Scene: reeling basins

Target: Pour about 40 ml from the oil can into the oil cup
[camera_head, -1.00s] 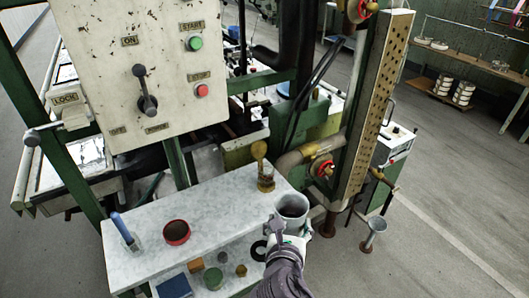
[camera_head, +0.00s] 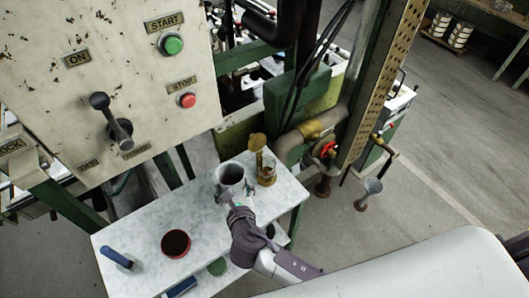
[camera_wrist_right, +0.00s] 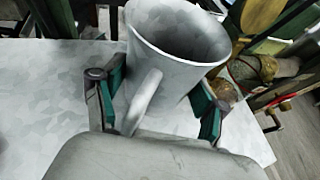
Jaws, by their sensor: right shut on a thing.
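The oil can (camera_head: 231,175), a grey open-topped vessel with a side handle, shows dark inside its mouth. My right gripper (camera_head: 234,200) is shut on its handle; in the right wrist view the two fingers flank the handle (camera_wrist_right: 143,103) below the can (camera_wrist_right: 160,62). The oil cup (camera_head: 267,173), brass and glass with a raised round brass lid (camera_head: 257,142), stands on the marble-topped table just right of the can. In the right wrist view the can and a finger partly hide the oil cup (camera_wrist_right: 224,91). My left gripper is not in view.
A red-rimmed bowl (camera_head: 175,243) with dark contents and a blue-handled tool (camera_head: 117,257) are on the marble tabletop (camera_head: 140,231). The control panel (camera_head: 60,95) rises behind at left. A pipe with a red valve (camera_head: 325,150) is right of the oil cup.

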